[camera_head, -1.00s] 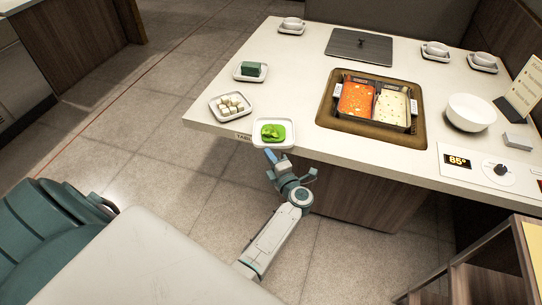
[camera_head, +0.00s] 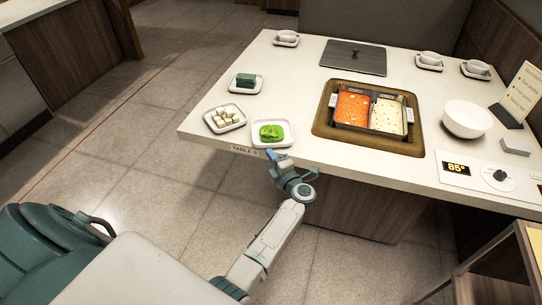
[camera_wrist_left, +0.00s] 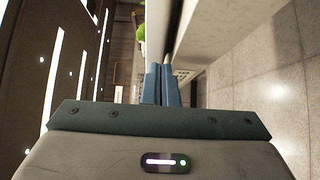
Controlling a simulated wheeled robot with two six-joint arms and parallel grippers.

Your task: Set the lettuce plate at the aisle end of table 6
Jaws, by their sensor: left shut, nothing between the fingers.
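The lettuce plate (camera_head: 256,141) is a small white square dish with green lettuce (camera_head: 271,132) on it. It lies flat near the front edge of table 6 (camera_head: 330,157), close to its left corner. My left gripper (camera_head: 271,158) is at the table's front edge, just in front of the plate. Its blue fingers (camera_wrist_left: 161,84) are shut with nothing between them, close to the edge. The wrist view shows a bit of green lettuce (camera_wrist_left: 141,40) beyond the fingertips. I cannot tell whether the fingertips touch the plate. My right gripper is not in view.
A plate of white cubes (camera_head: 225,118) is close left of the lettuce plate, with a dark green block's dish (camera_head: 246,83) behind. The hot pot (camera_head: 368,112) is sunk in the table to the right. A white bowl (camera_head: 467,119) stands further right.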

